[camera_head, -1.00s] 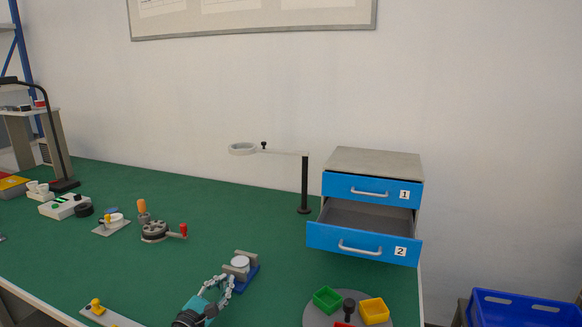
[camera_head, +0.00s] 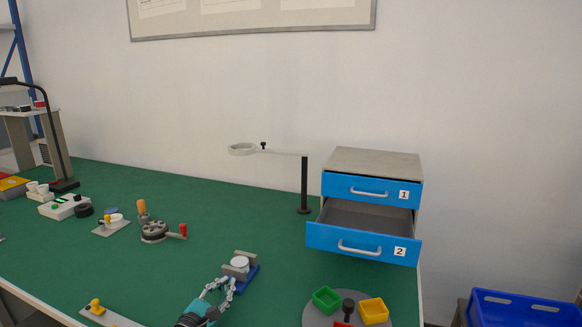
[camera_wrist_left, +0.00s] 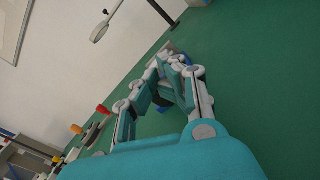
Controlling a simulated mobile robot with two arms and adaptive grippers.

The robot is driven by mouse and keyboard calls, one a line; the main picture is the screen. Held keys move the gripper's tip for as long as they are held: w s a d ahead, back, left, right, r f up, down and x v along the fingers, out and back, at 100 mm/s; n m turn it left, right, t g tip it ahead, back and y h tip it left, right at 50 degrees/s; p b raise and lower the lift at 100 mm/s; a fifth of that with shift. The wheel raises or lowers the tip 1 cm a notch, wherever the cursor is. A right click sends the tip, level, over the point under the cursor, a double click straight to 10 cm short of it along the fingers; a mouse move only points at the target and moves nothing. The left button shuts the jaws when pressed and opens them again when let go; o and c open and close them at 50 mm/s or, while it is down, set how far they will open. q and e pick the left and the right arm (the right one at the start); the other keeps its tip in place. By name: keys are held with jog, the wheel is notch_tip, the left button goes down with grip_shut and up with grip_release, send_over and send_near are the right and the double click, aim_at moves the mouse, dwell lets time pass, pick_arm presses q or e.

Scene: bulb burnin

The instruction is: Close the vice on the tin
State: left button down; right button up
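The vice (camera_head: 250,279) has a blue base and grey jaws and stands on the green bench at the lower middle of the head view. The tin (camera_head: 240,262), a small pale round can, sits upright between the jaws. My left gripper (camera_head: 230,281) is right at the vice's near side, its fingertips by the near grey jaw. I cannot tell whether they touch it. In the left wrist view the fingers (camera_wrist_left: 170,68) lean together at the tips and hide most of the vice; whether they are closed is unclear. My right gripper is not in view.
A drawer cabinet (camera_head: 372,162) with its lower drawer open stands at the right. A round tray (camera_head: 312,314) with coloured bins is right of the vice. A crank device (camera_head: 155,232) and a ring stand (camera_head: 304,185) stand farther back. Green bench around the vice is clear.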

pick_arm(q)
jog(key=shift+f, duration=0.25)
jog(key=shift+d+r+p, duration=0.25)
jog(key=shift+r+p, duration=0.1)
jog(key=shift+p, duration=0.2)
jog(key=p+v, duration=0.1)
jog(key=v, duration=0.4)
jog(key=shift+s, duration=0.1)
jog(key=shift+s+a+r, duration=0.1)
jog(key=shift+s+a, duration=0.05)
jog(key=shift+s, duration=0.3)
